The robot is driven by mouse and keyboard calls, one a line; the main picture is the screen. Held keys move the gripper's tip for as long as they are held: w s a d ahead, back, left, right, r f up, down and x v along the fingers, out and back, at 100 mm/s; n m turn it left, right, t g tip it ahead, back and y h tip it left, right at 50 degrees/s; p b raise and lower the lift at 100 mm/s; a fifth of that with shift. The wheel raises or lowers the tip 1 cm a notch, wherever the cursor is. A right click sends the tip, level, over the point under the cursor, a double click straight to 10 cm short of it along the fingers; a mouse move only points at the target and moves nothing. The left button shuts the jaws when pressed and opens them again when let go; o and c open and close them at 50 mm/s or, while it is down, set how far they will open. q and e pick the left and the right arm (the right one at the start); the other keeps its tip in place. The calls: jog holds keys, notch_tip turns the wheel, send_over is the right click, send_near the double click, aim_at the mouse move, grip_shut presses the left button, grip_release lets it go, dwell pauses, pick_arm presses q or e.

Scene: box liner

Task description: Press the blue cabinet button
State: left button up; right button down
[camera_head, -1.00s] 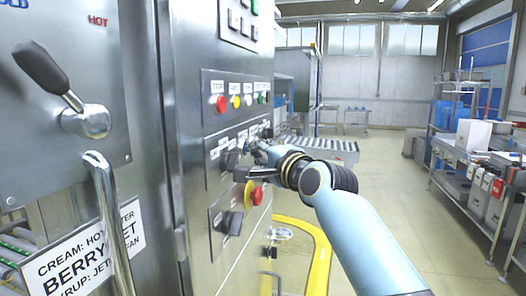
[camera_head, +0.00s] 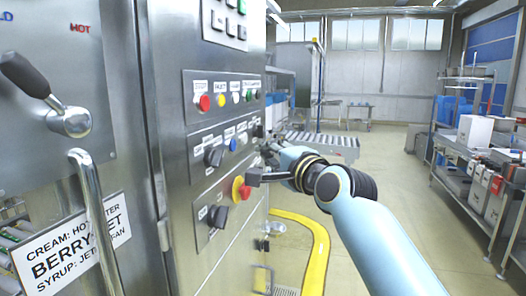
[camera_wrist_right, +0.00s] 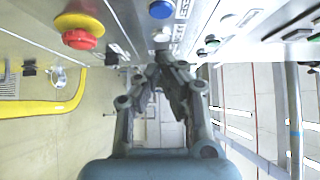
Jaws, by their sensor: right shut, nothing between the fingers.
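The blue button (camera_head: 233,145) is a small round button in the middle row of the steel cabinet's panel. It also shows at the top edge of the right wrist view (camera_wrist_right: 160,10). My right gripper (camera_head: 268,153) is just to the right of the blue button in the head view, close to the panel face. In the wrist view the right gripper's fingers (camera_wrist_right: 164,62) are together and empty, apart from the blue button, which sits beyond their tips. My left gripper is not in view.
A red emergency knob on a yellow base (camera_head: 241,190) sticks out below the right gripper. A lever handle (camera_head: 45,90) is at left.

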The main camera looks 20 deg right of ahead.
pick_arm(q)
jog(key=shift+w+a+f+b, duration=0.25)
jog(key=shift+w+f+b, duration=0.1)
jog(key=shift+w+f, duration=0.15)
pick_arm(e)
jog(key=s+d, duration=0.1)
jog(key=s, duration=0.5)
jog(key=shift+s+d, duration=0.15)
jog(key=shift+s, duration=0.2)
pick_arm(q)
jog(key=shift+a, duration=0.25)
